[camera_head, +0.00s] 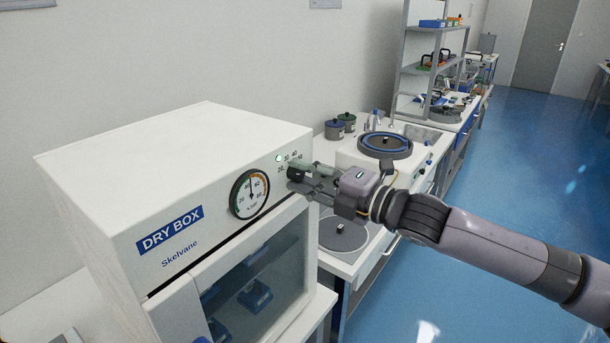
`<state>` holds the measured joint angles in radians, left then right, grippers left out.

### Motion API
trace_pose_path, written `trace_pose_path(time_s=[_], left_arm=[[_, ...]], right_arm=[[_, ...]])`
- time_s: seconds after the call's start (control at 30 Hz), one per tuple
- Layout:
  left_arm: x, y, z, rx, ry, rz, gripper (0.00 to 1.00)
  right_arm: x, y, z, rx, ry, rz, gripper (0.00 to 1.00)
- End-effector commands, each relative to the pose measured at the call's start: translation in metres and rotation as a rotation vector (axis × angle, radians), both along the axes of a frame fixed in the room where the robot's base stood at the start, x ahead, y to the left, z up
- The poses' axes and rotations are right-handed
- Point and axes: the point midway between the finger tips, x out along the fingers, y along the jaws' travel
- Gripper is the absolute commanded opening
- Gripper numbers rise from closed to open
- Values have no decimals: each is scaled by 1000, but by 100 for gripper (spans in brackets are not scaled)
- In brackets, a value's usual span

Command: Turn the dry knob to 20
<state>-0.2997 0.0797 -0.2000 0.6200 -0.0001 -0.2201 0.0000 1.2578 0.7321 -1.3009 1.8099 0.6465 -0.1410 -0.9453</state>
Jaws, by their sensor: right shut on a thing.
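The white dry box (110,180) stands at the left, with a blue "DRY BOX" label and a round dial gauge (250,194) on its front. A green light and small scale numbers, among them 20, 30 and 40, show at the upper right of its front. The dark dry knob (296,174) sits just below these numbers and is largely hidden by my fingers. My right gripper (300,176) reaches in from the right and is shut on the knob. The knob's pointer setting cannot be made out. My left gripper is not in view.
Right of the dry box, a bench carries a grinding machine with a round blue-rimmed disc (385,143), another grey disc (343,236) and two dark lidded pots (340,125). Shelving (433,68) stands behind. The blue floor (510,170) at right is clear.

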Motion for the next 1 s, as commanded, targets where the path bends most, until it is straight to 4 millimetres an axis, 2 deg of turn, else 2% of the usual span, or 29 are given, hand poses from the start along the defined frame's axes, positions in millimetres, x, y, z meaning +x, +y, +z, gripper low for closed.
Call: trace_pose_path(time_s=[0.03, 0.07, 0.33, 0.7, 0.87, 1.0], left_arm=[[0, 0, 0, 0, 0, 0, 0], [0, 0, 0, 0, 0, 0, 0], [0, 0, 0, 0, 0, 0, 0], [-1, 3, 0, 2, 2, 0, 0], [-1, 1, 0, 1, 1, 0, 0], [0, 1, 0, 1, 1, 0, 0]], right_arm=[[0, 0, -3, -3, 2, 1, 0], [0, 0, -3, -3, 2, 1, 28], [0, 0, -2, -2, 3, 0, 46], [-2, -4, -1, -1, 2, -1, 46], [-15, -22, -1, -4, 1, -3, 46], [-32, -47, -2, -4, 1, -3, 46]])
